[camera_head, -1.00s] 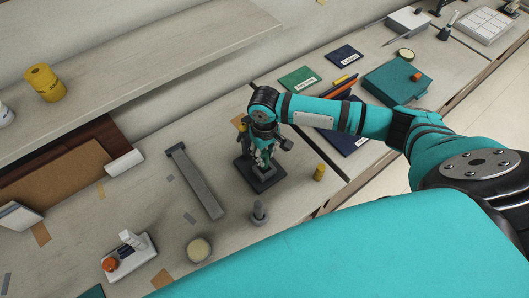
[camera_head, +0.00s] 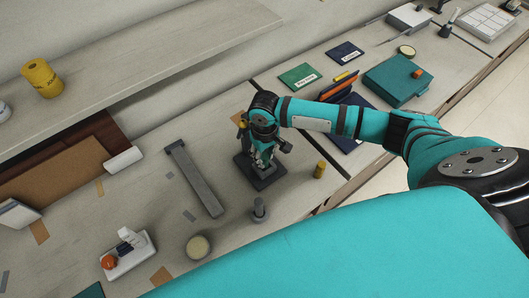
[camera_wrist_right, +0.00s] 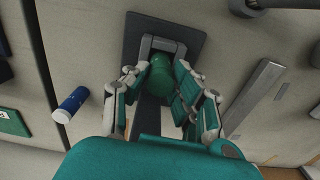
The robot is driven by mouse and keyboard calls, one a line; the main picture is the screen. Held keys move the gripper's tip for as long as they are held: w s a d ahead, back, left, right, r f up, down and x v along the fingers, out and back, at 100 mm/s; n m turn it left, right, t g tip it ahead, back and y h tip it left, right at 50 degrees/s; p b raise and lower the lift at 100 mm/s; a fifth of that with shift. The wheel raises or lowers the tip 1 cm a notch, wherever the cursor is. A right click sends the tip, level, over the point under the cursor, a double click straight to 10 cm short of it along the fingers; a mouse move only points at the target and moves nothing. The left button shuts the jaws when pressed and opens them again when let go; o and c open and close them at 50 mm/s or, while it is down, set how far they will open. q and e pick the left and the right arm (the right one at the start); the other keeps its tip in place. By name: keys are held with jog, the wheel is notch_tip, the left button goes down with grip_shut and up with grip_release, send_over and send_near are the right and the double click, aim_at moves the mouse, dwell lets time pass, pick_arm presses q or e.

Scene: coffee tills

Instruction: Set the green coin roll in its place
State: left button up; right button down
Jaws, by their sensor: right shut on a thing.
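The green coin roll (camera_wrist_right: 160,75) is between the fingers of my right gripper (camera_wrist_right: 162,88) in the right wrist view. The gripper is shut on it. Roll and fingers are over a dark square base plate (camera_wrist_right: 188,35) that carries a grey U-shaped holder (camera_wrist_right: 158,44). Whether the roll touches the holder is hidden. In the head view my right gripper (camera_head: 262,155) points down over the same dark base (camera_head: 268,181), and the roll itself cannot be made out. My left gripper is not in view.
A long grey bar (camera_head: 195,180) lies left of the base. A grey peg (camera_head: 260,209) and a yellow roll (camera_head: 319,169) stand close by. A blue roll (camera_wrist_right: 70,104) lies near in the right wrist view. A teal case (camera_head: 397,80) sits at the upper right.

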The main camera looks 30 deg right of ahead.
jog(key=shift+f, duration=0.6)
jog(key=c, duration=1)
grip_release()
notch_tip(320, 180, up, 12)
jog(key=shift+s+f, duration=0.1)
